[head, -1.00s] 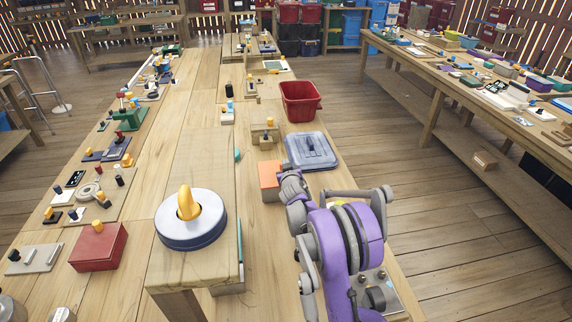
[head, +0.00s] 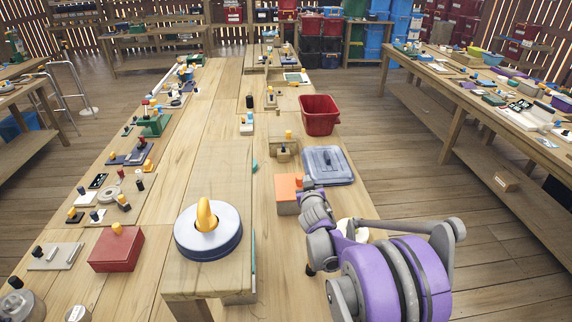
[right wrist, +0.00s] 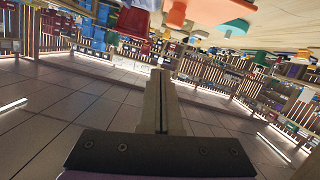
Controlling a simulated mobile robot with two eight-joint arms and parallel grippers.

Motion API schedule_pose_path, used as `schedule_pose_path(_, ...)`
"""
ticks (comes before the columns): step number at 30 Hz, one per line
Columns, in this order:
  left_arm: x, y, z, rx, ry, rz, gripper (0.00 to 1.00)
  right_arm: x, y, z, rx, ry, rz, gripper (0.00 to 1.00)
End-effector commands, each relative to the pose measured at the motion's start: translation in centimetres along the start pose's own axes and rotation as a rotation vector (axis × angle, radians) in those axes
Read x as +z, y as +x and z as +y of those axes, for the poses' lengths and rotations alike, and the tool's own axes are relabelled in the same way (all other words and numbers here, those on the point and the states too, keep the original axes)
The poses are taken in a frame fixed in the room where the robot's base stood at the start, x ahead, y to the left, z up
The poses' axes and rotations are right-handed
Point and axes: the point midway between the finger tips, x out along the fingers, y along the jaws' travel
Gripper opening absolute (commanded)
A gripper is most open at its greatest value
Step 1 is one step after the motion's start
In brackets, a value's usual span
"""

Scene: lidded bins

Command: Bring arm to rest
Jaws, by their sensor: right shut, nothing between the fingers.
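My right arm (head: 395,270), purple and grey, folds in at the lower right of the head view, over the table's right side. Its wrist end points away from me, beside an orange-topped box and a grey-blue lid. In the right wrist view my right gripper (right wrist: 160,74) has its two fingers together with nothing between them. That view looks out over the floor, with the surroundings appearing upside down. My left gripper is not in view.
The wooden table (head: 215,85) holds a red open bin (head: 319,116), the grey-blue lid (head: 328,165), the orange-topped box (head: 288,193), a white round lid with a yellow handle (head: 207,232) and a red box (head: 117,249). Open floor (head: 490,245) lies to the right.

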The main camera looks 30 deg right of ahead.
Motion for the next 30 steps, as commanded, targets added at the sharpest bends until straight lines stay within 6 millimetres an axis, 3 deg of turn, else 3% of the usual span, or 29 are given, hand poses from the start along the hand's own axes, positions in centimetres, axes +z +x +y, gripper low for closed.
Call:
schedule_pose_path(8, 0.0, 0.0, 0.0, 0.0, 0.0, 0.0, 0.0, -0.1, -0.6, -0.2, -0.003, 0.0, -0.007, 0.0)
schedule_pose_path(11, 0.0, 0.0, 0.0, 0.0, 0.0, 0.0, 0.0, -0.3, -2.2, -1.3, -0.014, 0.002, -0.04, 0.0)
schedule_pose_path(13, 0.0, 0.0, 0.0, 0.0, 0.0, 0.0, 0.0, -0.4, -4.3, -2.5, -0.031, 0.004, -0.084, 0.0)
schedule_pose_path(20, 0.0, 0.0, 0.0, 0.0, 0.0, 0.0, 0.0, 1.7, -15.1, -7.5, -0.139, -0.01, -0.311, 0.0)
schedule_pose_path(27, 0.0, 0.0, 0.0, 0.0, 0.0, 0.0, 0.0, 7.3, -27.8, -11.4, -0.323, -0.07, -0.558, 0.0)
schedule_pose_path(30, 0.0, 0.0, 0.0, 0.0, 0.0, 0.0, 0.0, 9.7, -32.4, -12.5, -0.404, -0.103, -0.643, 0.0)
